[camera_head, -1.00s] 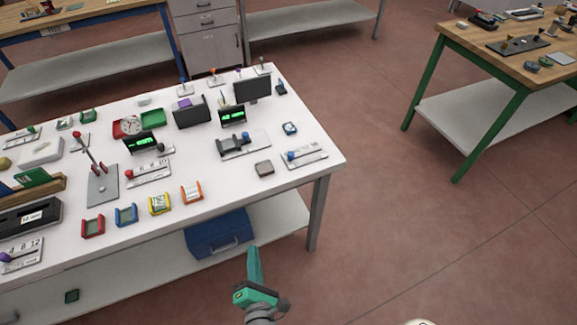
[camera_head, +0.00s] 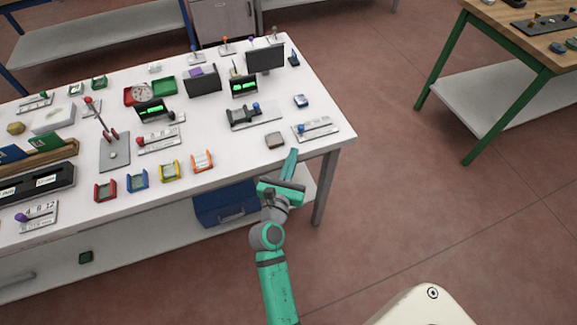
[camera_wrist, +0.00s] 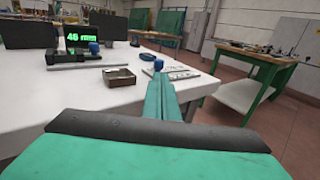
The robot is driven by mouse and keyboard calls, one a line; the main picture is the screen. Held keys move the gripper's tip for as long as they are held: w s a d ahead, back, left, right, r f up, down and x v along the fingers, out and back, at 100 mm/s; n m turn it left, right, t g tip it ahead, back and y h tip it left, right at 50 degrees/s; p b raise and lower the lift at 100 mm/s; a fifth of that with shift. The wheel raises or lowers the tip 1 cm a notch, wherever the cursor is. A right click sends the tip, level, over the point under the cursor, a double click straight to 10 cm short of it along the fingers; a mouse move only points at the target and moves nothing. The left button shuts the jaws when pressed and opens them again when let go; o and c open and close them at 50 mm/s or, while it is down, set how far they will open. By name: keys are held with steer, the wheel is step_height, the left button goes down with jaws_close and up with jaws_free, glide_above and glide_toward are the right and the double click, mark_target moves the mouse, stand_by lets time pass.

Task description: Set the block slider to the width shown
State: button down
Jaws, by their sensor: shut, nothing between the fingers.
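A dark block device (camera_head: 243,115) sits on a grey plate near the right end of the white table, with a blue knob on it. It also shows in the wrist view (camera_wrist: 68,58). Behind it stands a small screen (camera_head: 244,87) with green figures; in the wrist view the screen (camera_wrist: 78,38) seems to read 45, with smaller text too small to read. To its right lies a scale plate (camera_head: 318,128) with a blue knob, also in the wrist view (camera_wrist: 182,72). My gripper (camera_head: 292,155) is shut and empty at the table's front edge, apart from these things.
A small square brown-grey tray (camera_head: 275,140) lies just beyond my gripper. Coloured holders (camera_head: 202,160) line the front edge to the left. Dark panels (camera_head: 265,59) stand behind. A second scale plate (camera_head: 160,140) lies further left. Open floor is at the right.

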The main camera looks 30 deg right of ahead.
mark_target(299, 130)
steer(key=x, duration=0.7)
steer(key=shift+w, duration=0.2)
steer(key=shift+w, duration=0.2)
